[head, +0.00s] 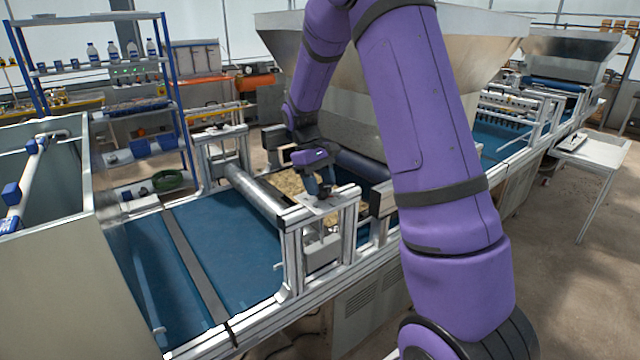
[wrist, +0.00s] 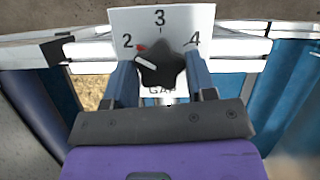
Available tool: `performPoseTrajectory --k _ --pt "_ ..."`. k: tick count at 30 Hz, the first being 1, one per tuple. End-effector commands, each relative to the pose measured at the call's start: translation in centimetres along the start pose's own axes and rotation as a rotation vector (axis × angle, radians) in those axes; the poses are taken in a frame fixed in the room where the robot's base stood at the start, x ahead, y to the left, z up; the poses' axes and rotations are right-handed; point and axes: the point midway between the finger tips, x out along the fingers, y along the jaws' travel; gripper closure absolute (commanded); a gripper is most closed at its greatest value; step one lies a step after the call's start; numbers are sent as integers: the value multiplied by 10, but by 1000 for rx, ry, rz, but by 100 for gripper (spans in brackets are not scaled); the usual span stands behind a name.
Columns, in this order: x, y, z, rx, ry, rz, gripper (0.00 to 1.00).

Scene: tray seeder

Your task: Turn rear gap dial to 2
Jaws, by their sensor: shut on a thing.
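The gap dial is a black lobed knob (wrist: 168,68) on a white plate (wrist: 180,20) marked 2, 3, 4 and GAP, in the wrist view. Its white pointer line points left and slightly up, at or just below the 2. A small red mark lies on the plate beside the 2. My gripper (wrist: 162,72) is shut on the knob, with one blue-grey finger on each side. In the head view my gripper (head: 322,187) reaches down to the frame over the belt; the knob is hidden there.
A metal roller (head: 255,192) crosses the blue belt (head: 215,235) left of my gripper. Aluminium posts (head: 292,262) stand in front of it. A large metal hopper (head: 480,38) rises behind. A blue shelf rack (head: 100,70) stands at the back left.

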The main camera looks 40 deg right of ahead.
Motion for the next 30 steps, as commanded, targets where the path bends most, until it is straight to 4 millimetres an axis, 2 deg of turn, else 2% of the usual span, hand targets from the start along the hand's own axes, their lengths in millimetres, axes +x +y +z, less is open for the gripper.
performPoseTrajectory --k 8,9,12,23,30 --pt "-1 0 0 0 3 1 73" --pt "-1 0 0 -1 3 1 42" --pt "-1 0 0 -1 2 1 23" --pt "-6 0 0 -1 2 1 23" --pt "-44 0 -1 -1 5 2 23"
